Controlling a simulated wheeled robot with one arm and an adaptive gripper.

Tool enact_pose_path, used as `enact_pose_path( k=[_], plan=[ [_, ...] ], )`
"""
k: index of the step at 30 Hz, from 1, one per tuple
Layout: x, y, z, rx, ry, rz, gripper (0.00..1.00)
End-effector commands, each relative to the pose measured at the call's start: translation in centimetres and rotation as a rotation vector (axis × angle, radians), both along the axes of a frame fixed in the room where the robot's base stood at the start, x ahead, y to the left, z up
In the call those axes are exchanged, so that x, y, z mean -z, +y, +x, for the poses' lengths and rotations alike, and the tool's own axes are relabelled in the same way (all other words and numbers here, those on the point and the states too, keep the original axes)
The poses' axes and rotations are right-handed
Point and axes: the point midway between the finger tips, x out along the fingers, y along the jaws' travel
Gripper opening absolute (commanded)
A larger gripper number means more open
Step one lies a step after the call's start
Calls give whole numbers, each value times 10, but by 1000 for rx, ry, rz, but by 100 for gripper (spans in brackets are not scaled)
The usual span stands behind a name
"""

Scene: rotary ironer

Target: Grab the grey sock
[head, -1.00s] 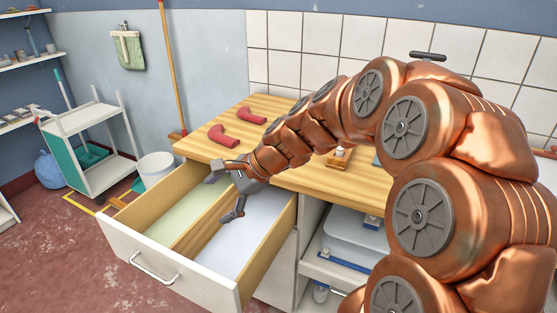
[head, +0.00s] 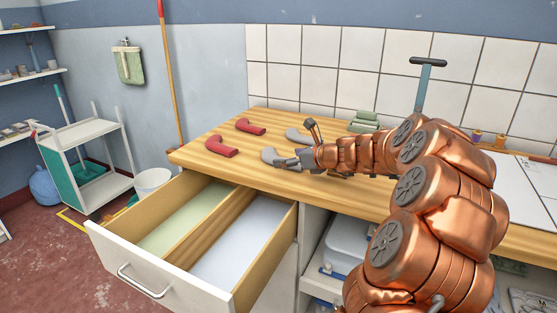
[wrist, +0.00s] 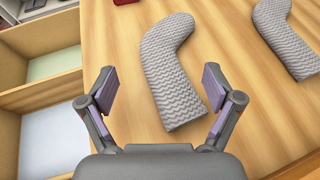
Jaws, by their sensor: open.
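Two grey socks lie on the wooden counter top. The nearer grey sock (head: 268,155) shows in the head view just left of my gripper, and its ribbed surface (wrist: 167,65) fills the middle of the wrist view. The farther grey sock (head: 297,134) lies behind it, and in the wrist view it is at the upper right (wrist: 288,38). My gripper (head: 297,146) is open and empty over the counter. In the wrist view, its fingers (wrist: 158,85) stand apart on either side of the nearer sock's lower part. I cannot tell how high they are above it.
Two red socks (head: 222,147) lie farther left on the counter. The open drawer (head: 160,290) has a divider and two compartments that look empty, one pale green and one pale blue. Folded green cloths (head: 365,121) lie at the back.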

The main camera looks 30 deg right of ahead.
Motion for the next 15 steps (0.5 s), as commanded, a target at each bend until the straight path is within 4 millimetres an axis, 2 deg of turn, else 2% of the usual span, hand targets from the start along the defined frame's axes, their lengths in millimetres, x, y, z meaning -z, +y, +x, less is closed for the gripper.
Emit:
enact_pose_path(
  k=[9,15],
  plan=[
    [17,11,35,-5,-1,-2,90],
    [19,12,40,-4,-1,-1,90]
  ],
)
